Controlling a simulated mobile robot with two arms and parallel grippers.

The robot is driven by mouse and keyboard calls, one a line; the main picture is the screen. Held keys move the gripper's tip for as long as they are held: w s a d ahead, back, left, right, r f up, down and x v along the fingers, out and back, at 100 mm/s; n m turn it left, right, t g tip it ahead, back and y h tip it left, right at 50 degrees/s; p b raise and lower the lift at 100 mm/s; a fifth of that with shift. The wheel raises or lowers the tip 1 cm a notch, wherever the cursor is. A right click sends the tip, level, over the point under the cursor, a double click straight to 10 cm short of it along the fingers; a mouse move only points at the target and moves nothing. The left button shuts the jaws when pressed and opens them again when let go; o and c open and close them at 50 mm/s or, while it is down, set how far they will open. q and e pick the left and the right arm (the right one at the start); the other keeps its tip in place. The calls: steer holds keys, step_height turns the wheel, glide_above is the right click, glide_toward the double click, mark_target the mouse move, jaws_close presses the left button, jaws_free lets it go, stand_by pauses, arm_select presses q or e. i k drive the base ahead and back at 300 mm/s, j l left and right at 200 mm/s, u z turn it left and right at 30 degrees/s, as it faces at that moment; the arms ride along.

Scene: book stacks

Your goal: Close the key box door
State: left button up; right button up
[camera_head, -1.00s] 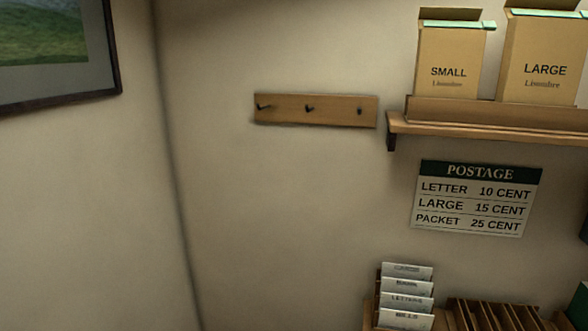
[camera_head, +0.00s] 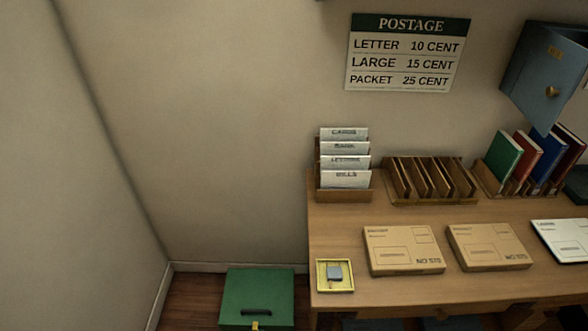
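A blue-grey metal box, which looks like the key box (camera_head: 528,65), hangs on the wall at the upper right and is cut by the right edge. Its front panel (camera_head: 568,72) has a round brass knob (camera_head: 551,92) and a small label. The panel seems to stand out from the wall at an angle, but I cannot tell how far the door is open. The inside of the box does not show. Neither of my grippers is in view.
A wooden desk (camera_head: 400,211) below carries a letter rack (camera_head: 345,196), an empty slotted rack (camera_head: 430,180), upright books (camera_head: 503,158), flat parcels (camera_head: 403,250) and a yellow tray (camera_head: 320,289). A green box (camera_head: 258,293) stands on the floor. A postage sign (camera_head: 405,52) hangs above.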

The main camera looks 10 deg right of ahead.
mark_target(554, 65)
steer(key=z, duration=1.6)
